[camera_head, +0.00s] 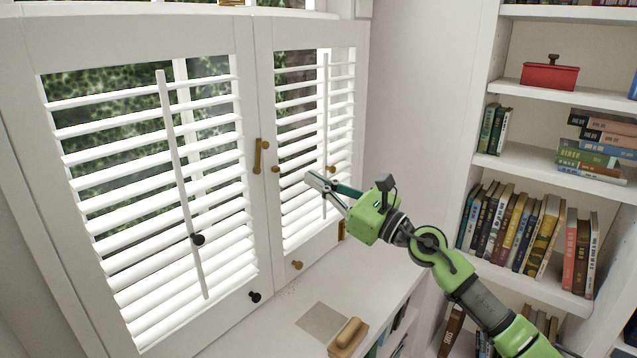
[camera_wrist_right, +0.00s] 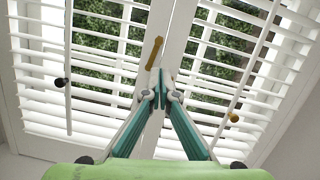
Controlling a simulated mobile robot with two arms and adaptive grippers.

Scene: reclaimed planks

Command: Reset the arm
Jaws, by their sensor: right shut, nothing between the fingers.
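My right gripper (camera_head: 318,183) is at the end of my green arm, raised in front of the right white louvred shutter (camera_head: 340,105). Its fingers are shut with nothing between them. In the right wrist view, the closed fingertips (camera_wrist_right: 160,78) lie over the middle, where the two shutter panels meet, near the brass latch (camera_wrist_right: 155,53). Whether the tips touch the shutter I cannot tell. The brass latch (camera_head: 260,156) also shows in the head view, to the left of the gripper. My left gripper is not in view.
The left louvred shutter (camera_head: 150,190) fills the left side. A white sill (camera_head: 260,335) below holds a grey sheet (camera_head: 321,321) and a wooden-handled block (camera_head: 348,338). A white bookcase (camera_head: 490,155) with books and a red box (camera_head: 549,76) stands on the right. Small knobs stick out from the shutters.

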